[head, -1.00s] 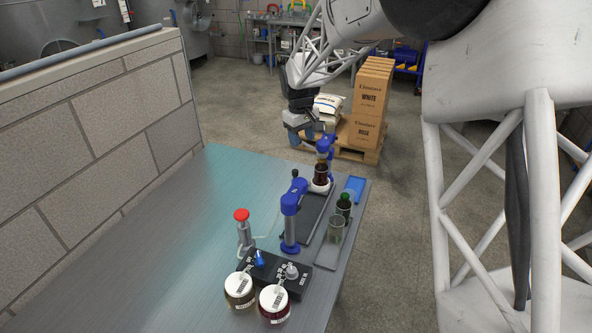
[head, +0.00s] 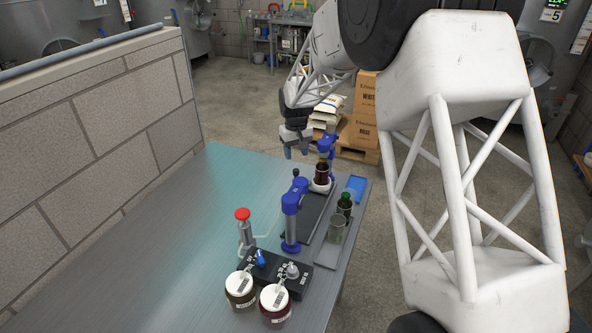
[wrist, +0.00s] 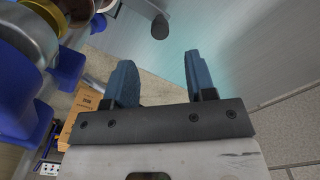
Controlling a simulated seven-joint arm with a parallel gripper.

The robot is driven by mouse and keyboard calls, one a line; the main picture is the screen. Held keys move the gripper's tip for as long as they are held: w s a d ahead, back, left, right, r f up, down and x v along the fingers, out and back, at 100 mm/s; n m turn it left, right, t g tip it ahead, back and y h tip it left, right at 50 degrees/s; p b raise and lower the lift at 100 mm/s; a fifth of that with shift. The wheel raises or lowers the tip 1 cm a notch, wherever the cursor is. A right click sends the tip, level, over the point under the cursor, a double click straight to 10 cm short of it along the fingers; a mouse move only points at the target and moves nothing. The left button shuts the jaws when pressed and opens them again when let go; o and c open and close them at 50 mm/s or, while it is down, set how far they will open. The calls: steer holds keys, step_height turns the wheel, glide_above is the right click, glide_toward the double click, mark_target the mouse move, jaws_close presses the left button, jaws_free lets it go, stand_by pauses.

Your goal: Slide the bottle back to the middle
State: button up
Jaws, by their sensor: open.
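A dark amber bottle (head: 322,174) stands upright on a small white round base (head: 320,187) at the far end of the bench fixture, by the rear blue post (head: 326,145). My gripper (head: 296,152) is just left of the bottle and a little behind it, apart from it, above the bench's far edge. In the wrist view my gripper (wrist: 160,75) shows two blue fingers spread wide with nothing between them. Blue fixture parts and a shiny round piece fill that view's upper left; I cannot tell the bottle there clearly. A dark knob (wrist: 160,27) stands beyond the fingertips.
The front blue post (head: 290,222) and a dark tray stand nearer. The bench's left side is clear.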

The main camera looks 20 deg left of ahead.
mark_target(296, 170)
steer(key=shift+f, duration=3.85)
jaws_close()
